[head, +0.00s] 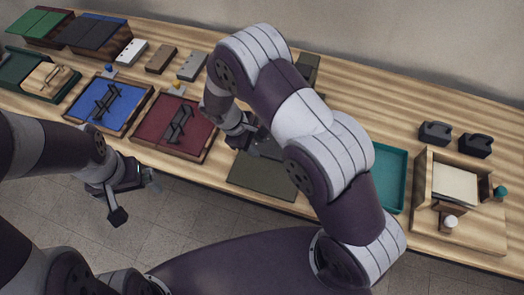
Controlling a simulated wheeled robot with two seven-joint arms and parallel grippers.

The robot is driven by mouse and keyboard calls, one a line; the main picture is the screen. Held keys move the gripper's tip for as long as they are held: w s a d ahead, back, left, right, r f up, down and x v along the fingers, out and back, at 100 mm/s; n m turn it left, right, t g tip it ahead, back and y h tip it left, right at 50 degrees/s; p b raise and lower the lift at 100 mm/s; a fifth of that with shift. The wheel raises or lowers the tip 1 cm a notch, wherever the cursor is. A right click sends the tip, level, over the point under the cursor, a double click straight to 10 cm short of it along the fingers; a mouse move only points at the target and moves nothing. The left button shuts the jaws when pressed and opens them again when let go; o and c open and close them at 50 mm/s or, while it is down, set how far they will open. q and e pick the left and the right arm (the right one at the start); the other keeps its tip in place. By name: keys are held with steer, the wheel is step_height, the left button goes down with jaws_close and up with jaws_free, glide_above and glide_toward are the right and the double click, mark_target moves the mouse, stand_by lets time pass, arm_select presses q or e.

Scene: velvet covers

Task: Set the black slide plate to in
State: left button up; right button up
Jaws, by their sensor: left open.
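A dark, near-black plate (93,33) lies over a wooden box at the back left, next to a green plate (38,24) on a similar box. The dark plate seems to be the black slide plate; how far in it sits is too small to tell. My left gripper (134,196) is open and empty, in front of the table's edge at the left, well apart from the plates. My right gripper (258,143) is over the dark mat near the middle, partly hidden by my own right arm; its jaws are not clear.
A blue tray (78,111) and a red tray (149,133) hold dark pieces. Several small blocks stand behind them. A dark mat (262,183), a teal tray (391,178) and a wooden box with knobs (425,188) lie to the right. My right arm crosses the middle.

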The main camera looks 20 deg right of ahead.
steer(key=v, duration=0.7)
steer(key=shift+r, duration=0.25)
steer(key=shift+a, duration=0.1)
steer(key=s+d+r+m+t+y, duration=0.1)
steer(key=s+d+r+m+y, duration=0.1)
steer(key=s+d+m, duration=0.3)
steer(key=s+d+r+m+t+y, duration=0.1)
steer(key=s+d+r+m+y, duration=0.2)
steer(key=s, duration=0.6)
step_height(320, 180, up, 3)
steer(key=d+m, duration=0.2)
steer(key=shift+f+m, duration=0.15)
steer(key=shift+m, duration=0.15)
steer(key=shift+w, duration=0.2)
